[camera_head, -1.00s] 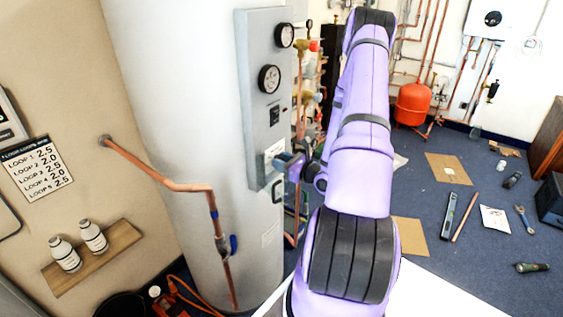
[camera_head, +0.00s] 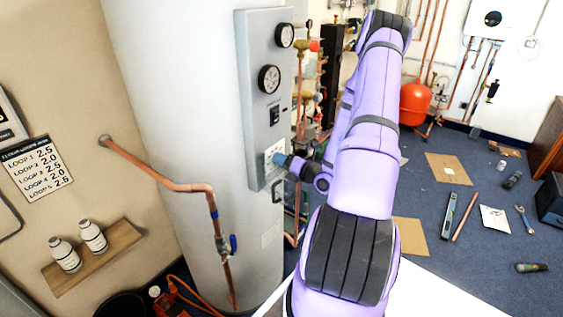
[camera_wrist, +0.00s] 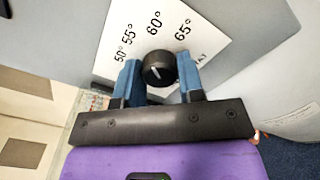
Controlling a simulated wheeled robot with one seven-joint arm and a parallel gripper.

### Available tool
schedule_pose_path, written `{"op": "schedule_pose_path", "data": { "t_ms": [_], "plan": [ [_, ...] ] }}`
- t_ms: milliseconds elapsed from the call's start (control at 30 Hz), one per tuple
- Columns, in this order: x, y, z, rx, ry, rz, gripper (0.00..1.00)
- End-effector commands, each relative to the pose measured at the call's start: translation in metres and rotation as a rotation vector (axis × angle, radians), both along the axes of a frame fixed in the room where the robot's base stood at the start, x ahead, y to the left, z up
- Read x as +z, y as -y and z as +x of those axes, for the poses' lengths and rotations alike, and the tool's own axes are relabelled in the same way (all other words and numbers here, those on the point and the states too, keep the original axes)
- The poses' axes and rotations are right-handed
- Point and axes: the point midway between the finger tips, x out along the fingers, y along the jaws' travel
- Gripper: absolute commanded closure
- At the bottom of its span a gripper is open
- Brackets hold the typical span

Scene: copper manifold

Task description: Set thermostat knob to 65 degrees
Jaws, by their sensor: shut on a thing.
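The thermostat knob (camera_wrist: 158,70) is round and black with a short white pointer mark. It sits on a white dial plate (camera_wrist: 121,22) marked 50°, 55°, 60° and 65°. The mark looks slanted, but I cannot tell which number it points at. In the wrist view my gripper (camera_wrist: 159,62) has its two blue fingers on either side of the knob, shut on it. In the head view my gripper (camera_head: 279,158) reaches the lower part of the grey control panel (camera_head: 257,55), over the white dial plate (camera_head: 269,165); the knob is hidden there.
Two round gauges (camera_head: 269,79) and a small switch (camera_head: 274,115) sit higher on the panel. The panel is on a large white cylinder (camera_head: 180,110). A copper pipe (camera_head: 160,178) with a blue-handled valve runs left of it. Copper pipework stands behind my arm.

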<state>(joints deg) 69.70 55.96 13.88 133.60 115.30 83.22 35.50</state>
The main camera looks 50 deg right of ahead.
Motion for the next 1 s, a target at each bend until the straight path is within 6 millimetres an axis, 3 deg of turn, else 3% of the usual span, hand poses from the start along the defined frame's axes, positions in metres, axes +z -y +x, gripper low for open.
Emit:
{"op": "schedule_pose_path", "data": {
  "t_ms": [600, 1000],
  "plan": [
    [-0.0012, 0.0009, -0.0008, -0.002, -0.047, 0.576, 0.88],
    [-0.0019, 0.0007, -0.0008, -0.003, -0.069, 0.847, 0.88]
  ]
}}
